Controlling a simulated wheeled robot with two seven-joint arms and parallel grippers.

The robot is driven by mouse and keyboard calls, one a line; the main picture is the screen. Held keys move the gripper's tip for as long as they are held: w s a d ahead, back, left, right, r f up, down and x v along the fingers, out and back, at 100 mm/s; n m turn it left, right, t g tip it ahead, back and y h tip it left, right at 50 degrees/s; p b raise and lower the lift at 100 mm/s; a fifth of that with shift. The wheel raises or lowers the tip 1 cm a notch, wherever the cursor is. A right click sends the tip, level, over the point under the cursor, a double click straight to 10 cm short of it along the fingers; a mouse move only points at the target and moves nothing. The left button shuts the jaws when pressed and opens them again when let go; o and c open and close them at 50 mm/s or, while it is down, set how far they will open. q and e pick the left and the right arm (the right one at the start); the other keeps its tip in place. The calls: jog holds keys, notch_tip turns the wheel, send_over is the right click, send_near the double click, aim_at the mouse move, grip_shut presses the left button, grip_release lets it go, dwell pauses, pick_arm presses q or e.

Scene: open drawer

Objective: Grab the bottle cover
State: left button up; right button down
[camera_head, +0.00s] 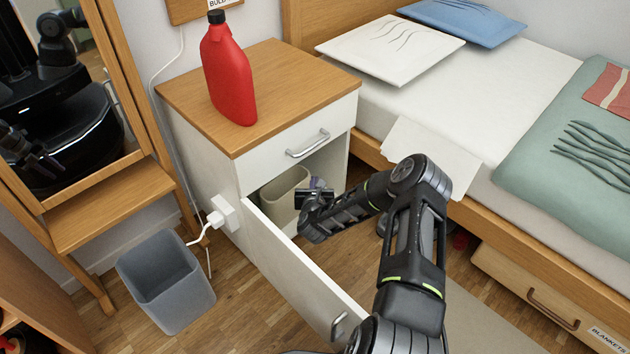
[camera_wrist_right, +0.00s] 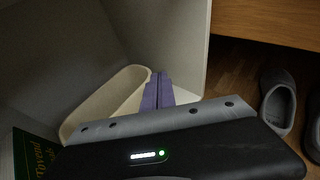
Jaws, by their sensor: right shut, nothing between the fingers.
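A red bottle (camera_head: 229,75) stands upright on top of the wooden nightstand (camera_head: 185,95). Its dark cover (camera_head: 216,18) is on the bottle's neck. My right gripper (camera_head: 318,183) is low in front of the nightstand's open lower compartment, well below and to the right of the bottle. In the right wrist view its purple fingers (camera_wrist_right: 158,90) are together with nothing between them. The bottle and cover do not show in the right wrist view.
A beige bin (camera_head: 285,197) stands inside the nightstand; it also shows in the right wrist view (camera_wrist_right: 90,108). The white cabinet door (camera_head: 290,275) is swung open. A grey bin (camera_head: 165,280) is on the floor at left. The bed (camera_head: 500,110) is at right. Dark shoes (camera_wrist_right: 280,100) lie on the floor.

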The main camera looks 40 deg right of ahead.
jog(key=p+v, duration=0.3)
jog(key=v, duration=0.4)
jog(key=shift+s+a+r, duration=0.15)
jog(key=shift+s+a, duration=0.1)
